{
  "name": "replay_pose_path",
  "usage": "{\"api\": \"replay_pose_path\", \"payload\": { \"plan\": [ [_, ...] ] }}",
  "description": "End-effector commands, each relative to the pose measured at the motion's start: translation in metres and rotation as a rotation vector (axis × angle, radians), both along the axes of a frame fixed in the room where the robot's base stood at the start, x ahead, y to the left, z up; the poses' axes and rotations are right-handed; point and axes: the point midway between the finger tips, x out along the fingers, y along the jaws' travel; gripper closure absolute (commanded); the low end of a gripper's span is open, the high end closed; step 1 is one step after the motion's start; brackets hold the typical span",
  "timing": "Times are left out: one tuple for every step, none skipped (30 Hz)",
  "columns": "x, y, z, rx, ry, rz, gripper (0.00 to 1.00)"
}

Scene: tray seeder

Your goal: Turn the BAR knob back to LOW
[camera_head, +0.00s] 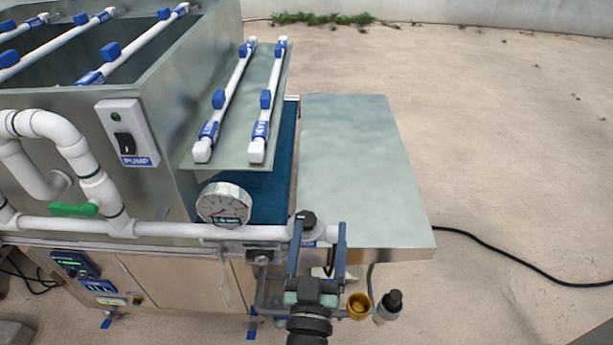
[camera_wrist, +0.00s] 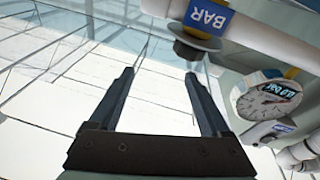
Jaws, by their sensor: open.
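The black BAR knob (camera_head: 306,217) sits on the white pipe beside the pressure gauge in the head view. In the wrist view the knob (camera_wrist: 190,48) is at the upper middle, beside the blue BAR label (camera_wrist: 208,17), which reads upside down. My gripper (camera_head: 319,226) is open, with its two fingers reaching up close to the knob in the head view. In the wrist view the gripper (camera_wrist: 160,73) has nothing between its fingers, and the knob is beyond and right of the fingertips. The knob's LOW marking and pointer cannot be made out.
The round gauge (camera_head: 224,204) is left of the knob; it also shows in the wrist view (camera_wrist: 268,99). The white pipe (camera_head: 150,229) runs along the machine's front. A bare metal table (camera_head: 360,170) lies behind. A brass cup (camera_head: 358,306) and black-topped fitting (camera_head: 391,303) are right of my gripper.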

Motion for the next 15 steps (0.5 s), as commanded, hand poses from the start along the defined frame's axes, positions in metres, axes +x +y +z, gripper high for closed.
{"api": "replay_pose_path", "payload": {
  "plan": [
    [-0.013,0.011,0.003,0.06,0.061,0.038,0.19],
    [-0.019,0.016,-0.001,0.094,0.092,0.058,0.19],
    [-0.025,0.017,-0.007,0.113,0.118,0.063,0.19],
    [-0.029,0.019,-0.01,0.126,0.137,0.069,0.19],
    [-0.033,0.021,-0.014,0.139,0.152,0.075,0.19],
    [-0.037,0.023,-0.017,0.152,0.168,0.08,0.19],
    [-0.039,0.024,-0.019,0.161,0.178,0.083,0.19],
    [-0.041,0.025,-0.021,0.167,0.184,0.086,0.19],
    [-0.042,0.026,-0.023,0.171,0.19,0.087,0.19],
    [-0.041,0.026,-0.024,0.174,0.193,0.088,0.19],
    [-0.04,0.026,-0.024,0.175,0.194,0.088,0.19],
    [-0.038,0.026,-0.025,0.176,0.194,0.089,0.19],
    [-0.035,0.026,-0.025,0.175,0.194,0.088,0.19],
    [-0.031,0.026,-0.025,0.175,0.193,0.089,0.19],
    [-0.026,0.026,-0.025,0.174,0.192,0.089,0.19]
  ]
}}
